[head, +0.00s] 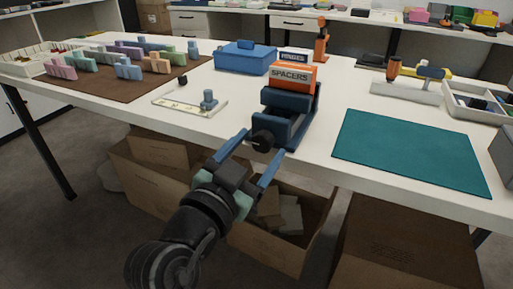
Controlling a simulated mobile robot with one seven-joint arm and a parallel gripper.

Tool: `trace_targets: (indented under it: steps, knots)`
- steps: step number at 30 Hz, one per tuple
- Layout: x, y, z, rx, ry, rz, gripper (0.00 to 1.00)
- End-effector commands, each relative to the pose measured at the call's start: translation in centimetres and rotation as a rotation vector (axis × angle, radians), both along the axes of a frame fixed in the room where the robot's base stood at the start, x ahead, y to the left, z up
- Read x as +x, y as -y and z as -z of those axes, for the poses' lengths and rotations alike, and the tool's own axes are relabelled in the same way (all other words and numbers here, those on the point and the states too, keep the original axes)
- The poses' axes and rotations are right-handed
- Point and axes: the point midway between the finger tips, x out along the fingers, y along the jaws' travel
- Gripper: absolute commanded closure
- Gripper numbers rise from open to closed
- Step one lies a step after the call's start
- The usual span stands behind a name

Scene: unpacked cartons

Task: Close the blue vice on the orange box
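The blue vice (298,131) stands near the front edge of the white table. The orange box (293,77), labelled SPACERS, sits upright in the vice, its upper part showing above the jaws. Whether the jaws touch the box is hard to tell. A black knob (263,141) is at the vice's front end. My gripper (257,143) reaches up from below the table edge. Its two blue fingers are spread apart, one on each side of the knob. Contact with the knob cannot be made out.
A teal mat (411,150) lies right of the vice. A small tray (190,103) with a blue-topped piece is to the left. A blue case (245,58) and an orange clamp (321,42) stand behind. Open cartons (340,222) are under the table.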

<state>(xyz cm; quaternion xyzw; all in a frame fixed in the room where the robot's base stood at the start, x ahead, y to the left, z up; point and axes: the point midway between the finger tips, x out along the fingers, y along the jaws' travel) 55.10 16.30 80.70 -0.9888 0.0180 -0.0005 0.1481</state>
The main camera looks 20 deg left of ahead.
Motion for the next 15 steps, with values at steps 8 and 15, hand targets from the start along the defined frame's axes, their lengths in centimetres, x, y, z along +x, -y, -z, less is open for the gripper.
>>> trace_targets:
  steps: [8,15]
  knots:
    - [-0.1,0.0,-0.1,0.000,0.003,-0.001,0.24]
    - [-2.8,-0.3,-0.2,-0.001,0.002,-0.006,0.24]
